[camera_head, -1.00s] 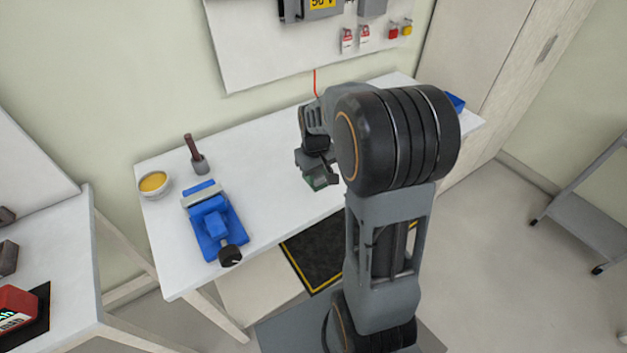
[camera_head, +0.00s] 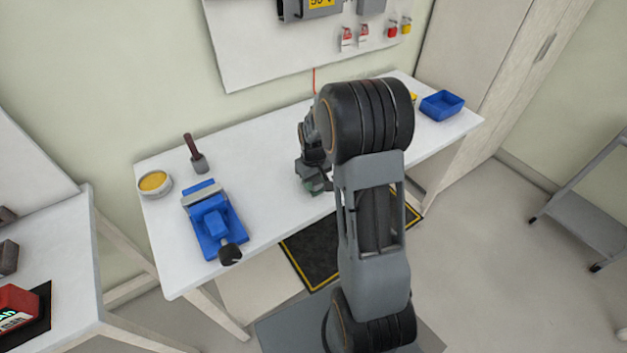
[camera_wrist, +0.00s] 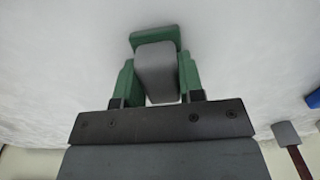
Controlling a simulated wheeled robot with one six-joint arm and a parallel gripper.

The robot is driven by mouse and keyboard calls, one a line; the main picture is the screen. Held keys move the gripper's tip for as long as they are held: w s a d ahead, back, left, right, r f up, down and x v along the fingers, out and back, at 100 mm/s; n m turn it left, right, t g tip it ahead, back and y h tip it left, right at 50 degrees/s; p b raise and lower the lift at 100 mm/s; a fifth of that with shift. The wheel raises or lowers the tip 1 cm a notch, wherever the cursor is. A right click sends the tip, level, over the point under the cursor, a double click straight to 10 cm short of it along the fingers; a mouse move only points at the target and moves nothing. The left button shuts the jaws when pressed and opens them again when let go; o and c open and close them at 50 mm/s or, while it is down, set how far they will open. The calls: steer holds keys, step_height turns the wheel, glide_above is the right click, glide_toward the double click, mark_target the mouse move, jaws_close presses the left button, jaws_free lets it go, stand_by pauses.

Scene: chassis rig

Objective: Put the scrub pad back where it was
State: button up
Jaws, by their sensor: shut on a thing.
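My gripper (camera_head: 312,187) is low over the white workbench (camera_head: 262,190), near its middle front. It is shut on the scrub pad (camera_wrist: 156,72), a grey block with green at its far end in the wrist view. Green pieces flank the block on both sides, between the black finger mounts; I cannot tell where pad ends and fingers begin. In the head view only a small green patch shows under the gripper. The wrist view shows pale bench surface around the pad. I cannot tell whether the pad touches it.
A blue vise (camera_head: 214,222), a brown-handled tool (camera_head: 196,155) and a bowl with yellow contents (camera_head: 154,184) stand on the bench's left part. A blue bin (camera_head: 441,105) is at the right end. Bench surface between vise and gripper is clear. A dark mat (camera_head: 312,262) lies on the floor.

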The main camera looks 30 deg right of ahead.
steer(key=shift+f, duration=0.2)
steer(key=o, duration=0.9)
step_height(320, 180, up, 12)
steer(key=s+a+r+t, duration=0.2)
steer(key=s+a, duration=0.3)
steer(key=s, duration=0.3)
steer(key=s+a+r+m+t, duration=0.1)
steer(key=s+a, duration=0.3)
steer(key=s, duration=0.4)
steer(key=shift+a+r+t, duration=0.35)
steer(key=shift+r+t, duration=0.05)
steer(key=shift+r, duration=0.35)
